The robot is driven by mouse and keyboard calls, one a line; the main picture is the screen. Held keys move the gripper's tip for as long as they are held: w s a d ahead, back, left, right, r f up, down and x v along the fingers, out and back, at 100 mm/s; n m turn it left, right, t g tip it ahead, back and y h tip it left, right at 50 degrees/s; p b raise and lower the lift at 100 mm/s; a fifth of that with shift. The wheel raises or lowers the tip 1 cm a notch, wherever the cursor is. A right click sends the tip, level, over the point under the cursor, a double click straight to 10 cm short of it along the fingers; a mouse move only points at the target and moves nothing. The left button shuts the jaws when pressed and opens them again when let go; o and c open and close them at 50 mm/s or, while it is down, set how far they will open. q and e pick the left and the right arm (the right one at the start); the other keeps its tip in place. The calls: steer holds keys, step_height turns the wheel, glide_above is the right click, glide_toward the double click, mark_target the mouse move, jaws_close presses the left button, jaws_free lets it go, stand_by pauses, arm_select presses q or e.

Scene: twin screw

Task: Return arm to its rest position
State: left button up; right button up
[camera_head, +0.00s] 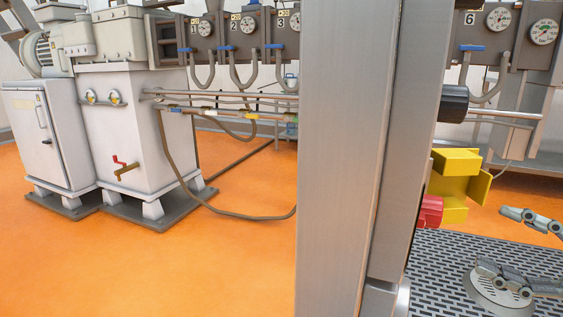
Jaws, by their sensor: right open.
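My right gripper (492,238) shows at the right edge. Its two grey jointed fingers are spread apart, one above the other, with their tips toward the left. No object shows between them. The lower finger is in front of a round grey slotted disc (493,303) on the grating; I cannot tell whether they touch. The rest of the right arm is outside the picture. My left gripper is not in view.
A wide grey metal column (345,160) blocks the middle of the view. A yellow bracket (457,161) and a red part (430,211) are right of it, above dark grating (440,270). White machine cabinets (125,130) stand left. Orange floor (240,260) is open between cabinets and column.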

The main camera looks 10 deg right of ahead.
step_height(320, 180, down, 12)
steer(key=d+m+t+h, duration=0.1)
steer(key=d+m+h, duration=0.1)
steer(key=m+h, duration=0.55)
steer(key=s+a+f+m+g+h, duration=0.25)
steer(key=s+f+m+g, duration=0.2)
steer(key=f, duration=0.65)
steer(key=s+a+f+m+g+h, duration=0.25)
steer(key=s+f+m, duration=0.35)
steer(key=f, duration=0.4)
steer(key=s+a+f+m+g, duration=0.2)
steer(key=s+f+m+g, duration=0.1)
steer(key=s+f+g, duration=0.4)
arm_select(q)
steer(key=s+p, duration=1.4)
steer(key=p, duration=0.1)
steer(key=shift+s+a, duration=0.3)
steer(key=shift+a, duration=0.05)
arm_select(e)
steer(key=s+d+m+g, duration=0.1)
steer(key=s, duration=2)
steer(key=shift+s+d+r+m+h, duration=0.2)
steer(key=shift+m+h, duration=0.1)
steer(key=shift+h, duration=0.15)
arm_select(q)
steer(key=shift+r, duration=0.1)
arm_select(e)
steer(key=shift+c, duration=0.5)
